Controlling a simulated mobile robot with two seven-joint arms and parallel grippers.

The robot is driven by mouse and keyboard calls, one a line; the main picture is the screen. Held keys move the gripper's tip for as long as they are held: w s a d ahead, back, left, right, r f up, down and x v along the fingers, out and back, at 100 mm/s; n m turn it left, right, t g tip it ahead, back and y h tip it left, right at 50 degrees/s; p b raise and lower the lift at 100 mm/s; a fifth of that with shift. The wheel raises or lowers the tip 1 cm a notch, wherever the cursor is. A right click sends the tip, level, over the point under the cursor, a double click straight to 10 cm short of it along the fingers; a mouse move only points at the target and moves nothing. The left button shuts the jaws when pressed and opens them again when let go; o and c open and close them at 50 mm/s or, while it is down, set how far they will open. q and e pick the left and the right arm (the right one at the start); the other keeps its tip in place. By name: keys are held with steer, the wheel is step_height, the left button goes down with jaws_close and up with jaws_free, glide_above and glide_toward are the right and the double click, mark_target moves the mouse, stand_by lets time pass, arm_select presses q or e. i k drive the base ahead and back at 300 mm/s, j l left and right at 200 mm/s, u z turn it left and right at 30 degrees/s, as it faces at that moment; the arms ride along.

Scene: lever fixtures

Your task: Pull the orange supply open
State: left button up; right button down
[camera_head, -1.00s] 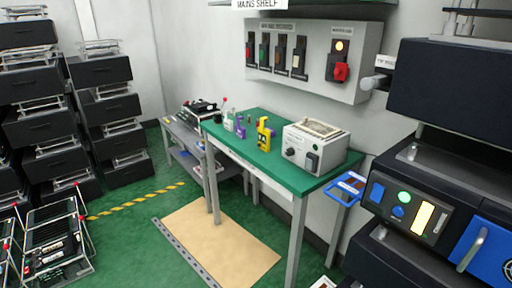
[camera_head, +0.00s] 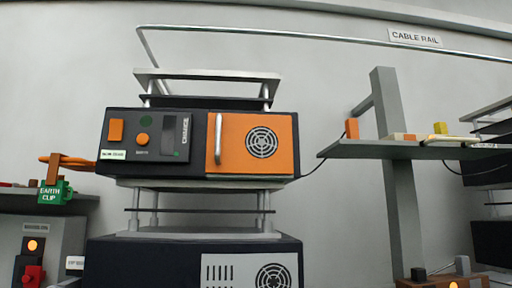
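The orange supply (camera_head: 200,143) is a dark box in the middle left, resting on a rack stack. Its right front half is an orange panel (camera_head: 283,146) with a round fan grille and an upright silver handle (camera_head: 218,138). Its left front half is a dark control panel with an orange square, an orange knob, a dark green lamp and a slot labelled CHARGE. The orange panel looks flush with the front. Neither of my grippers shows in this view.
A dark unit (camera_head: 130,262) with a pale vented panel stands below the supply. A grey shelf (camera_head: 400,150) with small blocks juts out at the right. A green earth clip (camera_head: 54,194) hangs at the left. The cable rail (camera_head: 290,35) runs overhead.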

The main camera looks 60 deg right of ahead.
mark_target(237, 143)
steer(key=z, duration=1.8)
steer(key=i+l+z, duration=0.3)
steer(key=k+j, duration=0.05)
